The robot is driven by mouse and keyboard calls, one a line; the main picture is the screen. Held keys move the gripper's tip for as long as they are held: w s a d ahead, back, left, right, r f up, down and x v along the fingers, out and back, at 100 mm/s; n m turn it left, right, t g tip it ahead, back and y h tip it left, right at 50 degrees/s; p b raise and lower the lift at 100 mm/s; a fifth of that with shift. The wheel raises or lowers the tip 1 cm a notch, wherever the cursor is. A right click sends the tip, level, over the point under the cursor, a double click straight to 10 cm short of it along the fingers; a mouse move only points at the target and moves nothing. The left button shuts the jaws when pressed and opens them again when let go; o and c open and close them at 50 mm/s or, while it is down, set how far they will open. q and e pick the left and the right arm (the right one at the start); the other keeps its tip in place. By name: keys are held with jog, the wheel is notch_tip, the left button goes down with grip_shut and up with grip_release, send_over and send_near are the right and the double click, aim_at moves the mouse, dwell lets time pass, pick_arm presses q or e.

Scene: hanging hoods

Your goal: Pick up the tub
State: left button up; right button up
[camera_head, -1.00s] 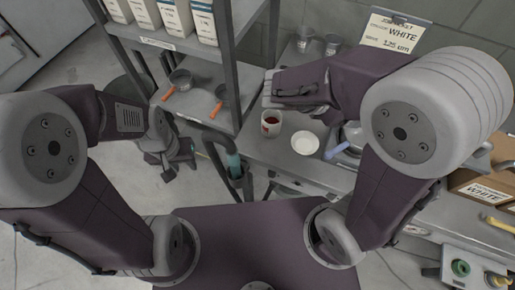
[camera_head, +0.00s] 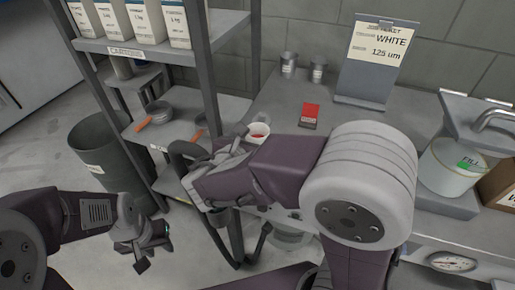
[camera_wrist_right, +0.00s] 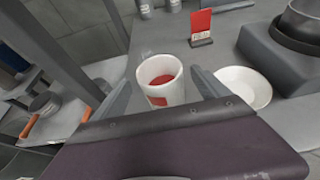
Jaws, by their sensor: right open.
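The tub is a small white cup with red contents; in the head view the tub (camera_head: 259,129) stands on the grey bench, partly hidden behind my right arm. In the right wrist view the tub (camera_wrist_right: 160,80) is upright, with a red mark on its side. My right gripper (camera_wrist_right: 160,84) is open, with one finger on each side of the tub; I cannot tell whether they touch it. The right fingers are hidden in the head view. My left gripper (camera_head: 142,250) is low at the left, away from the tub, and its opening is unclear.
A white dish (camera_wrist_right: 243,86) sits close to the right finger. A red card (camera_head: 309,116) and a ticket stand (camera_head: 364,75) are behind the tub. A shelf post (camera_head: 207,75) rises left of it. A white pail (camera_head: 453,165) stands at the right.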

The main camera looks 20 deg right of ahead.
aim_at(261, 132)
jog(key=shift+w+d, duration=0.15)
jog(key=shift+d, duration=0.05)
jog(key=b+x, duration=0.2)
jog(key=x, duration=0.3)
jog(key=shift+d+f, duration=0.1)
jog(key=shift+f, duration=0.05)
jog(key=c, duration=1.1)
